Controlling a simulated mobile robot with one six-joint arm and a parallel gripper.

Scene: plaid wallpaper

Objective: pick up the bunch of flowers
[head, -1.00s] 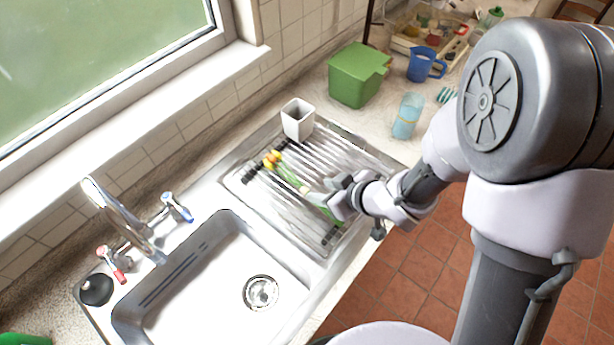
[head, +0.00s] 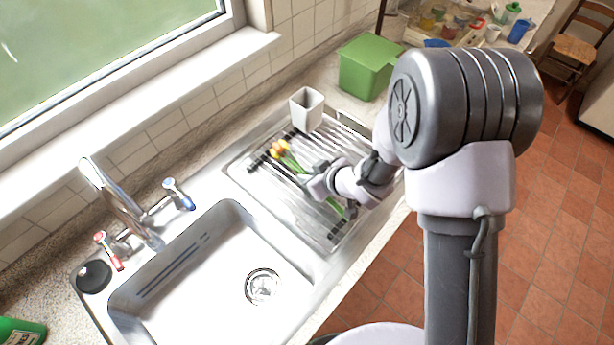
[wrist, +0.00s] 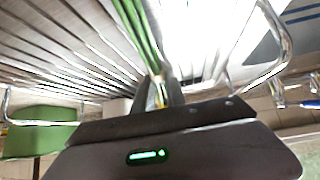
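The bunch of flowers (head: 280,149) has orange-yellow heads and long green stems. It lies slanted over the ribbed drying rack (head: 262,187) beside the sink. My gripper (head: 317,184) is at the middle of the stems and hides part of them; stem ends show below it. In the wrist view the green stems (wrist: 146,36) run down between the close-set dark fingers of my gripper (wrist: 163,92), which looks shut on them. I cannot tell whether the flowers still touch the rack.
A white pot (head: 306,110) stands at the rack's far end, with a green box (head: 368,68) behind it. The sink basin (head: 210,280) is empty, with a tap (head: 112,190) at its left. A window is at upper left; red tiled floor lies right.

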